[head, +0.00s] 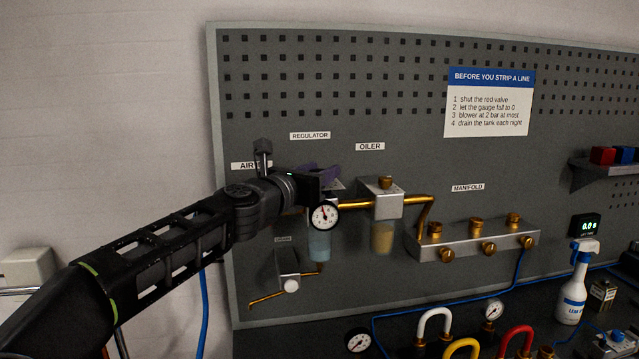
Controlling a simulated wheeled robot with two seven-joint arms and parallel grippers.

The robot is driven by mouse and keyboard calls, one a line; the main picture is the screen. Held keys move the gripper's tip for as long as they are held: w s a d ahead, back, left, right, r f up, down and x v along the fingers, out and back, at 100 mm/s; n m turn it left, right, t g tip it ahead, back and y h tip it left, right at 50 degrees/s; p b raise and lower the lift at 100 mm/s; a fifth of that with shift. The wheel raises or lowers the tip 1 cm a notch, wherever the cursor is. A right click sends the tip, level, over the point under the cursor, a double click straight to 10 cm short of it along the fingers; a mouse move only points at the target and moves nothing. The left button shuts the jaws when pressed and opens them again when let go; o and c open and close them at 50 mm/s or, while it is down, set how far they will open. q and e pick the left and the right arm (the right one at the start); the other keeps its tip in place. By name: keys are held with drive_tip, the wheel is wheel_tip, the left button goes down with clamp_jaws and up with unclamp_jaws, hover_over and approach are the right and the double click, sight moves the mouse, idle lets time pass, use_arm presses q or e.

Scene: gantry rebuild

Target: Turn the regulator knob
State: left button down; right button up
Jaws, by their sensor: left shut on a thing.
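The regulator (319,240) hangs on the grey board below its "REGULATOR" label, with a clear bluish bowl. Its round white gauge (324,215) faces me, the needle pointing near the top. My left gripper (322,180) reaches in from the left and is shut at the top of the regulator, where its knob sits. The knob is mostly hidden by the jaws; a bit of purple shows there, and I cannot tell whether it is knob or finger. My right gripper is not in view.
The oiler (382,202) stands just right of the regulator, joined by brass pipe. A drain fitting (288,270) is below left. The manifold (475,242) is farther right. The bench below holds a spray bottle (575,290), gauges and coloured shackles.

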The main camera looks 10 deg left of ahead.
use_arm(q)
drive_tip(key=shift+a+m+g+h, duration=0.1)
drive_tip(key=shift+m+g+h, duration=0.4)
drive_tip(key=shift+h, duration=0.4)
drive_tip(key=shift+w+m+g+h, duration=0.1)
drive_tip(key=shift+m+g+h, duration=0.3)
drive_tip(key=shift+m+h, duration=0.45)
drive_tip(key=m+g+h+p, duration=0.2)
drive_tip(key=p, duration=0.1)
drive_tip(key=m+g+h+p, duration=0.1)
drive_tip(key=h+p, duration=0.1)
drive_tip(key=p, duration=0.1)
drive_tip(key=shift+r+m+g+h+p, duration=0.35)
drive_tip(key=shift+g, duration=0.05)
drive_tip(key=shift+f+m+g+h+p, duration=0.15)
drive_tip(key=shift+m+g+h+p, duration=0.3)
drive_tip(key=shift+p, duration=0.3)
drive_tip(key=shift+f+g+p, duration=0.15)
drive_tip(key=shift+g+p, duration=0.15)
drive_tip(key=shift+g, duration=0.05)
drive_tip(key=c, duration=0.9)
unclamp_jaws()
